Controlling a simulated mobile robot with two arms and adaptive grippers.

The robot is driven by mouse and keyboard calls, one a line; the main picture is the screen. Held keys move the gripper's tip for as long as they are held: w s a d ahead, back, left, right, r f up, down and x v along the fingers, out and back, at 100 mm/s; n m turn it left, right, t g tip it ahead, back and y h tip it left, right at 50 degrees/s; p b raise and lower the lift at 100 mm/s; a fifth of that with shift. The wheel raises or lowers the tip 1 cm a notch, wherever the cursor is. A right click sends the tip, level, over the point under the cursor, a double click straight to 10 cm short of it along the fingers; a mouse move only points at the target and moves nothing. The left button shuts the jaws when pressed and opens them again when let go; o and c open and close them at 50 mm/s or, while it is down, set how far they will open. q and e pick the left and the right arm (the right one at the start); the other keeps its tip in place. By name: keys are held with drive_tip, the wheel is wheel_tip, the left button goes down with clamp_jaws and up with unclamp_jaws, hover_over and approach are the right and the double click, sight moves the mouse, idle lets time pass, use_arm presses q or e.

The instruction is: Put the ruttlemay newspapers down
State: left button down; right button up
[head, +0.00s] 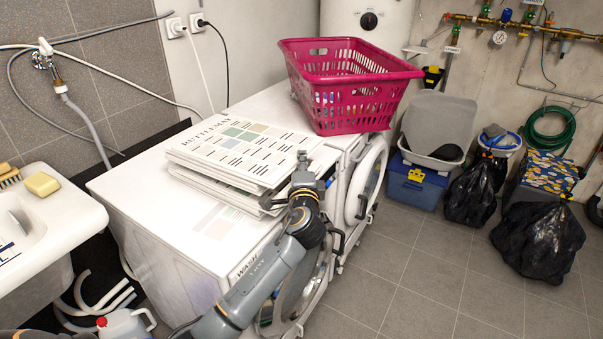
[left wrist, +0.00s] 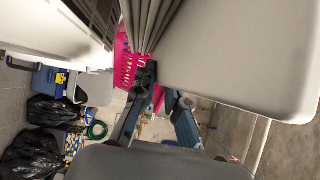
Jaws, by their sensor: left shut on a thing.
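The ruttlemay newspapers (head: 240,150) are a thick stack of printed white sheets over the top of the front white washing machine (head: 140,195). Their layers are slightly offset. I cannot tell whether the stack's underside touches the machine. My left gripper (head: 298,182) is at the stack's right front corner, shut on the newspapers. In the left wrist view, the fingers (left wrist: 160,88) show below grey layered edges that look like the stack; where they grip is hard to make out. My right gripper is not in view.
A pink laundry basket (head: 345,110) stands on the machine top behind the stack. A round door (head: 366,180) stands open at the front. A white sink (head: 40,215) with a yellow sponge (head: 42,184) is at left. Black bags (head: 538,240) sit on the floor at right.

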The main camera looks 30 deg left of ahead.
use_arm(q)
wheel_tip(320, 180, down, 2)
drive_tip(key=shift+a+f, duration=0.15)
drive_tip(key=shift+f, duration=0.4)
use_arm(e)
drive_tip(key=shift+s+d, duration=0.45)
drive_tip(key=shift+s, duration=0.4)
use_arm(q)
drive_tip(key=c, duration=1.4)
unclamp_jaws()
drive_tip(key=shift+f, duration=0.1)
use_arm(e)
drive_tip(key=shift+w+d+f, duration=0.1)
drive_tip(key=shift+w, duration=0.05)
use_arm(q)
drive_tip(key=shift+s, duration=0.1)
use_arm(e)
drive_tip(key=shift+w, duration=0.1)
